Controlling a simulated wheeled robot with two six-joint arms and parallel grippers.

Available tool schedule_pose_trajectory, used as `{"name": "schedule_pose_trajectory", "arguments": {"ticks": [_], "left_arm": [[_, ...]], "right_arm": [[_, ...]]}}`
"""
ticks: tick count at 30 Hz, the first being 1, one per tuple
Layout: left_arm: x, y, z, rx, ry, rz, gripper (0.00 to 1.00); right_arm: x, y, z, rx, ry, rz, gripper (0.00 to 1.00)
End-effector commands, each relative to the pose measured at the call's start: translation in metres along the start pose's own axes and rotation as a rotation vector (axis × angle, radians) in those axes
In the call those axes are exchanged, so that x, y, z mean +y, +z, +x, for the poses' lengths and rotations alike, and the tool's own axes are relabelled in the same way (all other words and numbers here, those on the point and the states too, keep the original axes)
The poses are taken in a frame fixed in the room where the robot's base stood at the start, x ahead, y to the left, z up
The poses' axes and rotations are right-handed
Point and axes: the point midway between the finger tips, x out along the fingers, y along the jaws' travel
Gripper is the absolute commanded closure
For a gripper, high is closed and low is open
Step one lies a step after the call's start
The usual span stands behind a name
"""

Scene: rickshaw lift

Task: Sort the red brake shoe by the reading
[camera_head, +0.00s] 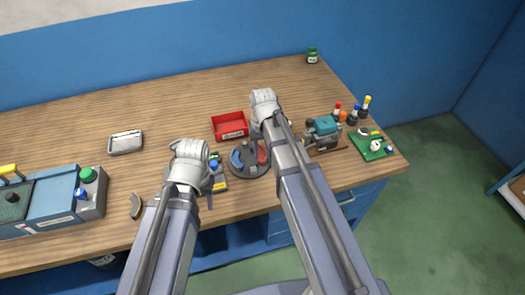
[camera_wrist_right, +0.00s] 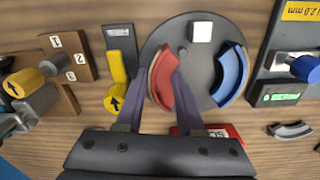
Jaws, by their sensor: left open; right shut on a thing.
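The red brake shoe (camera_wrist_right: 163,80) stands on a round dark plate (camera_wrist_right: 205,85) in the right wrist view, beside a blue brake shoe (camera_wrist_right: 230,76). My right gripper (camera_wrist_right: 158,82) is shut on the red shoe, one finger on each side. In the head view the red shoe (camera_head: 262,153) and blue shoe (camera_head: 237,160) show on the plate (camera_head: 248,172), below my right gripper (camera_head: 259,140). A gauge (camera_wrist_right: 278,95) beside the plate has a lit green display, too small to read. My left gripper (camera_head: 207,196) is open near the gauge, its fingers partly hidden.
A red tray (camera_head: 230,134) lies behind the plate, a metal tray (camera_head: 126,143) at left.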

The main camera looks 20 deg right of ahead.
Motion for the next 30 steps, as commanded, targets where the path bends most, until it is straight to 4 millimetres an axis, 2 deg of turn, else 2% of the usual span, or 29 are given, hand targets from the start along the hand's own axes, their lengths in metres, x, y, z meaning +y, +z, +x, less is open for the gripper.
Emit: {"name": "schedule_pose_trajectory", "arguments": {"ticks": [11,12,21,30], "left_arm": [[0.0001,-0.0001,0.0012,0.0,0.0,0.0,0.5],[0.0001,-0.0001,0.0012,0.0,0.0,0.0,0.5],[0.0001,-0.0001,0.0012,0.0,0.0,0.0,0.5],[0.0001,-0.0001,0.0012,0.0,0.0,0.0,0.5]], "right_arm": [[0.0,0.0,0.0012,0.0,0.0,0.0,1.0],[0.0,0.0,0.0012,0.0,0.0,0.0,0.62],[0.0007,0.0,0.0012,0.0,0.002,0.001,0.28],[0.0025,-0.0002,0.0012,0.0,0.005,0.003,0.28]]}}
